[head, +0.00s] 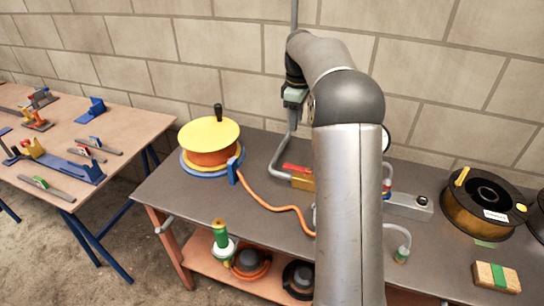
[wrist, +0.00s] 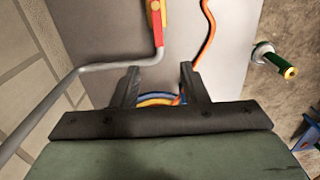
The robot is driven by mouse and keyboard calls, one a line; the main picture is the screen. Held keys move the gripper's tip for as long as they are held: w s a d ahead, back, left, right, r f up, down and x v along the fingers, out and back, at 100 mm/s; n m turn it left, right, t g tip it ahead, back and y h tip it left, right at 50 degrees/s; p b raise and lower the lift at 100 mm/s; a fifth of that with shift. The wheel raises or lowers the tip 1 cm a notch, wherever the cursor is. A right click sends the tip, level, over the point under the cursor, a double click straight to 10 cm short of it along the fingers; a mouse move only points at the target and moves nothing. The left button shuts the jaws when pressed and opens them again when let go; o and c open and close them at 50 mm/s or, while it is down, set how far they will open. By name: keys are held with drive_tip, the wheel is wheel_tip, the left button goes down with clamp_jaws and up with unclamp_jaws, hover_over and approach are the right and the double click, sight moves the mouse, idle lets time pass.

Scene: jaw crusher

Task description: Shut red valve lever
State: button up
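The red valve lever (head: 297,168) sits on a yellow valve body (head: 303,183) on the grey bench, left of my forearm. In the wrist view the red lever (wrist: 158,28) is at the top centre and runs from the yellow body (wrist: 153,8) toward the grey pipe. My gripper (wrist: 159,75) is open and empty, its two fingers apart. The lever is beyond the fingertips, with no contact visible. In the head view my gripper (head: 290,103) is small and high near the wall, above the valve; its fingers are hard to make out.
The grey pipe (wrist: 75,75) passes close to the left fingertip in the picture. A yellow-topped reel (head: 209,134) with an orange hose (head: 270,205) is left of the valve. A black spool (head: 484,203) stands at right. The wall is close behind. My forearm hides the bench's middle.

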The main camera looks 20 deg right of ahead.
sight(294, 167)
drive_tip(key=f, duration=1.7)
drive_tip(key=shift+w+d+f+p, duration=0.1)
drive_tip(key=shift+d+f+p, duration=0.1)
drive_tip(key=shift+p, duration=0.15)
drive_tip(key=shift+c, duration=0.3)
clamp_jaws()
